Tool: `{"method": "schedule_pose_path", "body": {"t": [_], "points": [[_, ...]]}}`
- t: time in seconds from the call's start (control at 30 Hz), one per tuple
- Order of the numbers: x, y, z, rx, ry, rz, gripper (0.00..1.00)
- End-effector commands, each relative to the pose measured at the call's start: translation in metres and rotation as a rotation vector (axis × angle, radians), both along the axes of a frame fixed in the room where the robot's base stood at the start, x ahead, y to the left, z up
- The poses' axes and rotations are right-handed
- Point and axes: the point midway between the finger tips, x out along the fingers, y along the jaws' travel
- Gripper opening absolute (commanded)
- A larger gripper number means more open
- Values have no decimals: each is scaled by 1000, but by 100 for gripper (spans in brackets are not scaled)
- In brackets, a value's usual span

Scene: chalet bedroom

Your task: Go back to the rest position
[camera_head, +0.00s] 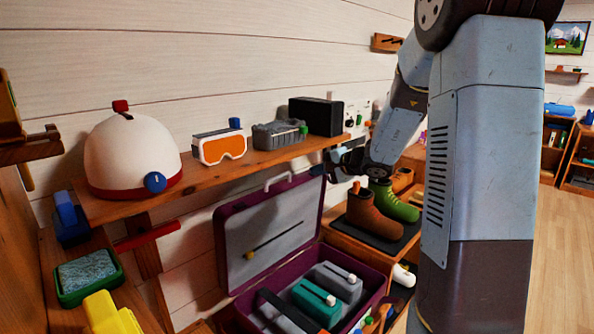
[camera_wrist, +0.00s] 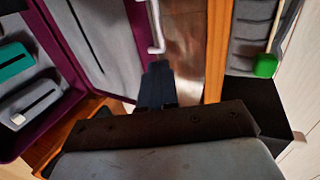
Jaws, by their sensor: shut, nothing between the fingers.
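My gripper (camera_head: 338,164) is beside the right end of the wooden wall shelf (camera_head: 225,154), above the boots, with its arm coming down from the upper right. In the wrist view its dark fingers (camera_wrist: 157,84) are together with nothing between them. They point towards the raised lid of the purple case and the shelf edge. The open purple case (camera_head: 232,312) stands below and left of the gripper in the head view, with grey and teal boxes inside. Its lid (camera_head: 270,232) leans up against the wall.
A brown boot (camera_head: 374,215) and a green boot (camera_head: 394,202) stand below my gripper. Open floor (camera_head: 563,235) lies at right.

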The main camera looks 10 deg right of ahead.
Motion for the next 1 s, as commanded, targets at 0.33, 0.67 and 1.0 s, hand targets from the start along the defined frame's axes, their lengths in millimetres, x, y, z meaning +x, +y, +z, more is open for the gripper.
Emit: {"method": "schedule_pose_path", "body": {"t": [0.33,0.67,1.0], "points": [[-86,58,44,-182,15,255,0],[-196,85,63,-469,66,478,0],[-296,66,68,-824,114,585,0]]}}
